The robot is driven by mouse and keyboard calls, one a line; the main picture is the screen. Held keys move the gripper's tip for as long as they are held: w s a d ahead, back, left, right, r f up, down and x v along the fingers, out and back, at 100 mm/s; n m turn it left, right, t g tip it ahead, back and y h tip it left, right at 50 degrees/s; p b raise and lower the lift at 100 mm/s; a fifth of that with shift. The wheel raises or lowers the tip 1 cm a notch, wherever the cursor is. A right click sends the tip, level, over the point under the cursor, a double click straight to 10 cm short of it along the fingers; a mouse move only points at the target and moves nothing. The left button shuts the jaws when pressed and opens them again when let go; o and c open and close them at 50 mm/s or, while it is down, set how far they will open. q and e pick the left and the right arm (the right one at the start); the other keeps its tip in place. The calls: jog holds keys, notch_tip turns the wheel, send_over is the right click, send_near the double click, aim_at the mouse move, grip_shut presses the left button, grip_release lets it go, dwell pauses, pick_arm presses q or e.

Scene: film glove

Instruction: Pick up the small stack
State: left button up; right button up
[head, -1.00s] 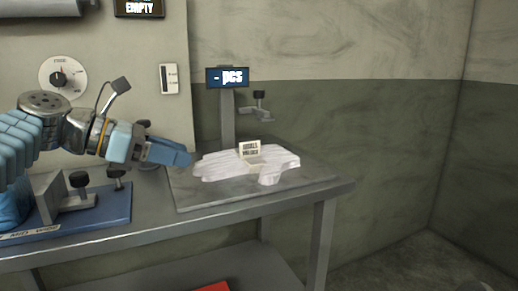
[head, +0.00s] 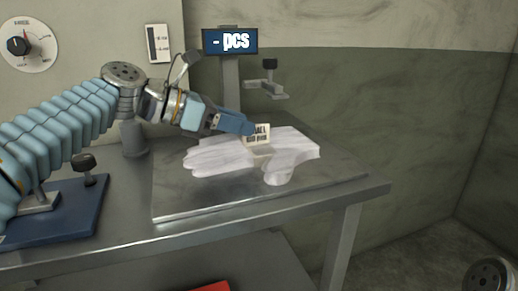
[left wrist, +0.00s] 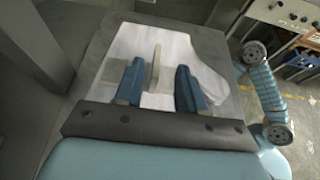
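The small stack is a pile of white, glove-shaped film pieces (head: 215,158) lying flat on the grey plate of a scale (head: 185,205). A cream band with a raised printed tag (head: 258,133) sits around its middle. In the left wrist view the tag (left wrist: 154,68) stands up edge-on between my fingers, with the stack (left wrist: 205,70) beyond. My left gripper (left wrist: 158,82) is open, one finger each side of the tag, with gaps. In the head view the left gripper (head: 250,128) is at the tag's left edge, partly in front of it. My right gripper is not in view.
The scale's display post (head: 229,42) reads "- pcs" and stands behind the plate. A small clamp-like bracket (head: 268,80) sticks out beside it. A blue base with a black knob (head: 83,162) is at the left. The table's right end is clear.

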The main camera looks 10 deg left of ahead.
aim_at(258, 128)
pick_arm(q)
jog(key=x, duration=0.5)
jog(key=shift+w, duration=0.2)
jog(key=shift+a, duration=0.1)
grip_shut()
